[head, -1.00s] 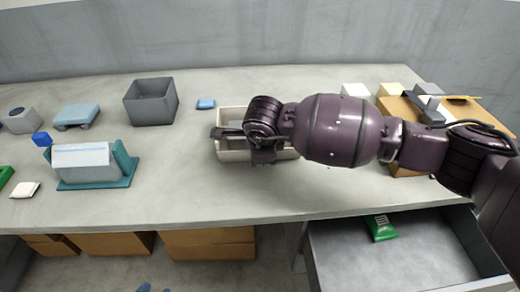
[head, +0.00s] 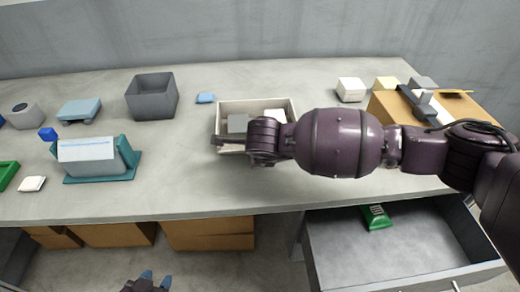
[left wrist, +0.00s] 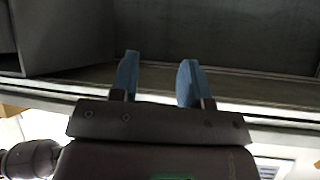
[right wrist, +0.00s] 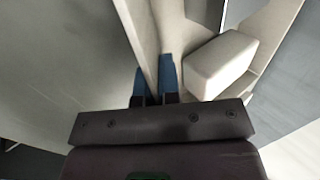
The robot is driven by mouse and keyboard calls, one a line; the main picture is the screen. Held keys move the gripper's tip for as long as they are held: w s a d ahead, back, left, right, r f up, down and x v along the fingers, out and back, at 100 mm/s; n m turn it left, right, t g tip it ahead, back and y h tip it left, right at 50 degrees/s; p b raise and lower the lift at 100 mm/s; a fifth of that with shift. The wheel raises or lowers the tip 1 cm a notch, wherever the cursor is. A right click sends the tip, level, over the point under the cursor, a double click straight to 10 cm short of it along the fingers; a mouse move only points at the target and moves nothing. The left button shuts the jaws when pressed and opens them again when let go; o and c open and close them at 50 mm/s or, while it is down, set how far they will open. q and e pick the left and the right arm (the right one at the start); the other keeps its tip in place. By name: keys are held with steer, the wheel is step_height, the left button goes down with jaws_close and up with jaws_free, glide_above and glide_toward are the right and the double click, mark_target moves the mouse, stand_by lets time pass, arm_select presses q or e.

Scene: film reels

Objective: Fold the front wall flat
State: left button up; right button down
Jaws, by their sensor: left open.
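A cream open box (head: 256,102) stands on the table in the middle of the head view. My right gripper (head: 225,142) is at its near side and covers much of the front wall there. In the right wrist view, the thin cream front wall (right wrist: 147,40) runs between the two blue fingers of my right gripper (right wrist: 154,85), one finger on each side. These fingers are close together, and the wall looks upright. My left gripper (head: 147,280) is low at the bottom edge of the head view, away from the box. The left wrist view shows its fingers (left wrist: 157,80) apart and empty.
A grey bin (head: 151,98) and a small blue block (head: 205,98) stand to the left. A brown carton (head: 385,103) is at the right. An open drawer (head: 330,265) juts out below the table.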

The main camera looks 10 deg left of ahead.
steer(key=c, duration=1.3)
jaws_free()
arm_select(q)
steer(key=shift+w, duration=0.1)
steer(key=shift+w+r, duration=0.1)
arm_select(e)
steer(key=shift+r, duration=0.1)
steer(key=shift+s+r, duration=0.2)
steer(key=shift+r, duration=0.05)
arm_select(q)
steer(key=shift+r+p, duration=0.7)
steer(key=shift+p, duration=0.3)
arm_select(e)
steer(key=v, duration=1)
steer(key=shift+d, duration=0.1)
arm_select(q)
steer(key=shift+a, duration=0.1)
